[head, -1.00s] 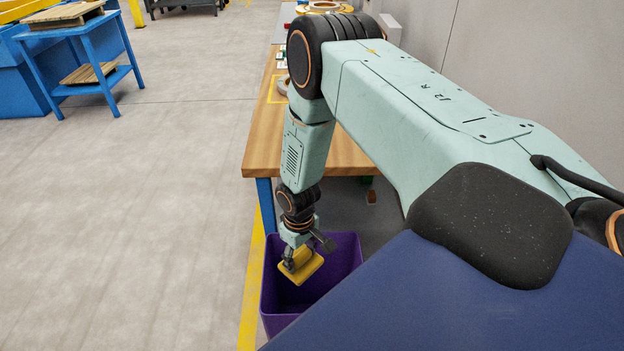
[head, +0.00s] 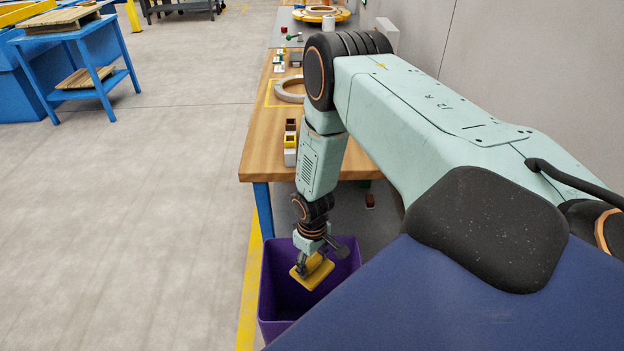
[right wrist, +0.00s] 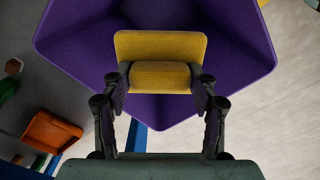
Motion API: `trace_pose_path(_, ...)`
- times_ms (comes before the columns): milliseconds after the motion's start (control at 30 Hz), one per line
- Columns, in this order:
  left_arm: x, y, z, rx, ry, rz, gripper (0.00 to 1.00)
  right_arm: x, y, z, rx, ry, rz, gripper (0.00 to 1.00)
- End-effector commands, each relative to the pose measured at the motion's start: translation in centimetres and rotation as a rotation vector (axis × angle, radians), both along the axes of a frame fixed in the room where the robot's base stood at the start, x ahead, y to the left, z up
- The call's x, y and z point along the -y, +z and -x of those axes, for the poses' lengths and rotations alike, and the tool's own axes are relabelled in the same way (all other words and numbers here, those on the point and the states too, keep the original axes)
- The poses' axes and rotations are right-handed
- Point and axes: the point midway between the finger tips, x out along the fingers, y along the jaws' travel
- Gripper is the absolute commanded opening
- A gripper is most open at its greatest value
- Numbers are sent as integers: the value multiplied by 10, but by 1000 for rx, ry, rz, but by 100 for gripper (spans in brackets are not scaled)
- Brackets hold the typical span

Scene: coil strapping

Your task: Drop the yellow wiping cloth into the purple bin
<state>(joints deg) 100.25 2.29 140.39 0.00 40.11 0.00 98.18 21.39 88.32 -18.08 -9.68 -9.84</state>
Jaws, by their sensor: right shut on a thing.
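The yellow wiping cloth (head: 312,272) is a folded pad held in my right gripper (head: 309,262). In the right wrist view the cloth (right wrist: 160,48) sits between the two fingers of the gripper (right wrist: 160,80), which are shut on it. The purple bin (head: 272,290) stands on the floor beside the end of the workbench. The cloth and gripper are over the bin's opening in the head view. The bin's inside (right wrist: 85,50) shows behind the cloth in the right wrist view. My own body hides the bin's right part in the head view. My left gripper is not seen.
A wooden workbench (head: 262,150) stands just beyond the bin, with a ring (head: 288,92) and small boxes (head: 290,140) on it. An orange object (right wrist: 52,132) lies near the bin in the right wrist view. Open floor (head: 150,200) is to the left.

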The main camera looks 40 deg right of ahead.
Motion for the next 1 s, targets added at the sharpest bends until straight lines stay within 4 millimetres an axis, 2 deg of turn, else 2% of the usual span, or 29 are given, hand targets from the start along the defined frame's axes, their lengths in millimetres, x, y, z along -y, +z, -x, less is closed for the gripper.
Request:
trace_pose_path(33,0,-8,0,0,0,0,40,0,-8,0,0,0,0,25)
trace_pose_path(1000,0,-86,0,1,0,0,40,1,-90,-2,1,-1,0,25)
